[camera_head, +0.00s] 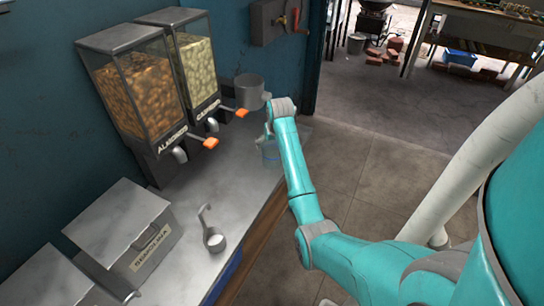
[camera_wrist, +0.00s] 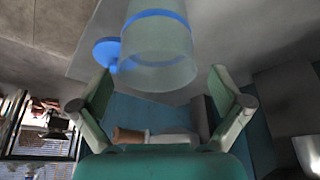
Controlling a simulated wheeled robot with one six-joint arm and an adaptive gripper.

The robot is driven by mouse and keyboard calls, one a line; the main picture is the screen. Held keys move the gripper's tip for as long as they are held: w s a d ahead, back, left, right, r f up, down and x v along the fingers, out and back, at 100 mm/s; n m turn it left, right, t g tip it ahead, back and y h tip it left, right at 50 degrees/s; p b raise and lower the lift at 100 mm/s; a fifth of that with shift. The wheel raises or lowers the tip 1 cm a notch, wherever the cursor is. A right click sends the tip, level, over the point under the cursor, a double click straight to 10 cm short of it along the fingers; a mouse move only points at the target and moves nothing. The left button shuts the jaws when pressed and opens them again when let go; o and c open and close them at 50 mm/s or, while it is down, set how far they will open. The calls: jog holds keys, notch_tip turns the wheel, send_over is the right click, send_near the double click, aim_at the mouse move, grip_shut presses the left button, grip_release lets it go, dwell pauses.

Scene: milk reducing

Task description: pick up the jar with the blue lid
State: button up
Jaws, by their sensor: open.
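The jar (camera_wrist: 160,45) is a translucent container with a blue band around it. A round blue lid-like piece (camera_wrist: 107,52) shows beside it at the left in the wrist view. In the head view the jar (camera_head: 270,153) stands near the counter's right edge, partly hidden by my arm. My gripper (camera_wrist: 160,74) is open and empty in the wrist view. Its two fingers spread to either side of the jar's near end, and I see no contact. In the head view my gripper (camera_head: 267,133) is just above the jar and mostly hidden behind my wrist.
Almond and cashew dispensers (camera_head: 140,90) (camera_head: 195,65) with orange handles stand against the blue wall. A grey metal pot (camera_head: 249,92) is close behind my wrist. A metal ladle (camera_head: 214,238) and a semolina box (camera_head: 125,235) sit nearer on the counter (camera_head: 185,205).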

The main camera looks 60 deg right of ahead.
aim_at(271, 148)
jog(key=shift+d+x, duration=0.15)
jog(key=shift+x, duration=1.15)
jog(key=shift+d+x, duration=0.15)
jog(key=shift+x, duration=1.15)
jog(key=shift+r, duration=0.1)
jog(key=c, duration=1)
